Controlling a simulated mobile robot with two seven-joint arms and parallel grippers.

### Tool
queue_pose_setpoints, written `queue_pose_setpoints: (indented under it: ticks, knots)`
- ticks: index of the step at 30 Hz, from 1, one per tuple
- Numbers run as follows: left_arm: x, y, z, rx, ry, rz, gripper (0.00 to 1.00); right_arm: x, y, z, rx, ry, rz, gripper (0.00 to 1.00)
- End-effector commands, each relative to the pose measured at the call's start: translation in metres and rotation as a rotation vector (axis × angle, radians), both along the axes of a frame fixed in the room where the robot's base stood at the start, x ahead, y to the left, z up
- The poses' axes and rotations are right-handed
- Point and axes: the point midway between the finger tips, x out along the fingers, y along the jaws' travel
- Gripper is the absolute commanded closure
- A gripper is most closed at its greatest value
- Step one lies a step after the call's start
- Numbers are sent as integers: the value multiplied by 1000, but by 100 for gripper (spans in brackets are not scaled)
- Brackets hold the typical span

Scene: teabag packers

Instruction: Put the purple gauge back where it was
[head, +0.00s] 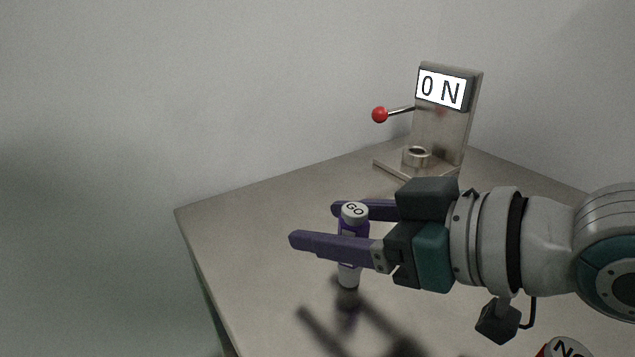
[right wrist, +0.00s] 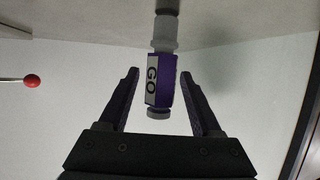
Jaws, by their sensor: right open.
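The purple gauge (head: 349,275) stands upright on the table, with a white top marked GO, a purple body and a pale lower end. It also shows in the right wrist view (right wrist: 160,90), between the two fingers. My right gripper (head: 316,224) is open, its purple fingers on either side of the gauge's upper body. In the right wrist view the gripper (right wrist: 159,74) shows gaps on both sides of the gauge. The near finger hides part of the gauge in the head view. My left gripper is not in view.
A red piece with a white top (head: 567,348) is cut off at bottom right. The table's (head: 240,230) left part is clear.

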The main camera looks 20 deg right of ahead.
Motion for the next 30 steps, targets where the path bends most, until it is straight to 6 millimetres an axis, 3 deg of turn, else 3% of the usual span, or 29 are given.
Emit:
queue_pose_setpoints:
  ticks: [9,15,30]
  knots:
    - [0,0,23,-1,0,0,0,-51,-35,26,-5,5,0,35]
    - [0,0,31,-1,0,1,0,-73,-51,37,-3,5,-1,35]
    - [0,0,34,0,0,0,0,-86,-60,44,-1,1,0,35]
